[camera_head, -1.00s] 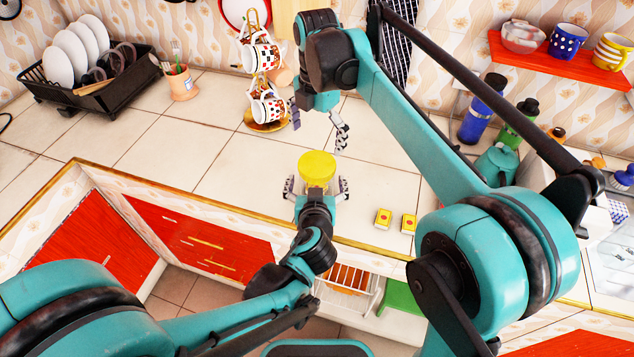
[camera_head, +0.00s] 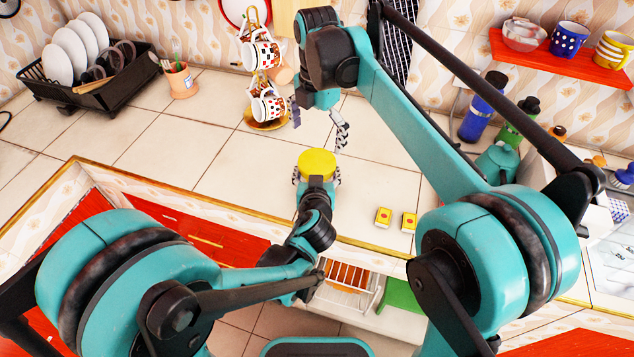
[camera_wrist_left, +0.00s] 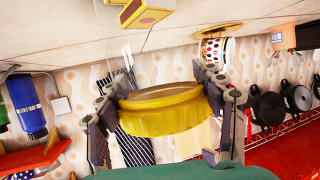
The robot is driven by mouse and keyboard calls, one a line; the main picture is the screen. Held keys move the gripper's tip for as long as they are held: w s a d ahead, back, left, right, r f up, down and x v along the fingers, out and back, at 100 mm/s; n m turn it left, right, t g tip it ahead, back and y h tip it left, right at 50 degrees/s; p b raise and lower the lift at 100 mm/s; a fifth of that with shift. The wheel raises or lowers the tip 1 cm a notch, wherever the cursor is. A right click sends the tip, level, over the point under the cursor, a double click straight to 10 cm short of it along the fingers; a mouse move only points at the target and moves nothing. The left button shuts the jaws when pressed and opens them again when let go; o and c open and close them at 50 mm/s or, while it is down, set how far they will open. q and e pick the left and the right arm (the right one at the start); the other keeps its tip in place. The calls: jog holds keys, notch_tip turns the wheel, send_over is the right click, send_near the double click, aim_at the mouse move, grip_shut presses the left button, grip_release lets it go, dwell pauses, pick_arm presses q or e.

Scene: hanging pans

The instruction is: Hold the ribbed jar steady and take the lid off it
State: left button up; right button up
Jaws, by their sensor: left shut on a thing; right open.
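The jar body is mostly hidden in the head view by the lid and my left gripper. The wrist view shows the yellow lid (camera_wrist_left: 165,108) between the fingers of my left gripper (camera_wrist_left: 168,103). My right gripper (camera_head: 318,123) is open and empty behind the lid in the picture, apart from it, with its fingers pointing down.
Two small yellow-and-red boxes (camera_head: 397,218) lie right of the jar. A mug stand with patterned mugs (camera_head: 268,105) is behind, near my right gripper. A black dish rack (camera_head: 85,80) and cutlery cup (camera_head: 180,82) stand far left. The counter left of the jar is clear.

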aim_at(317, 161)
jog(key=m, duration=0.5)
jog(key=shift+m, duration=0.3)
jog(key=m, duration=2.3)
jog(key=shift+m, duration=0.4)
jog(key=m, duration=1.4)
jog(key=shift+w, duration=0.1)
jog(key=m, duration=0.5)
jog(key=shift+f+m, duration=0.45)
jog(key=shift+m, duration=0.05)
notch_tip(317, 161, down, 7)
jog(key=shift+f, duration=0.1)
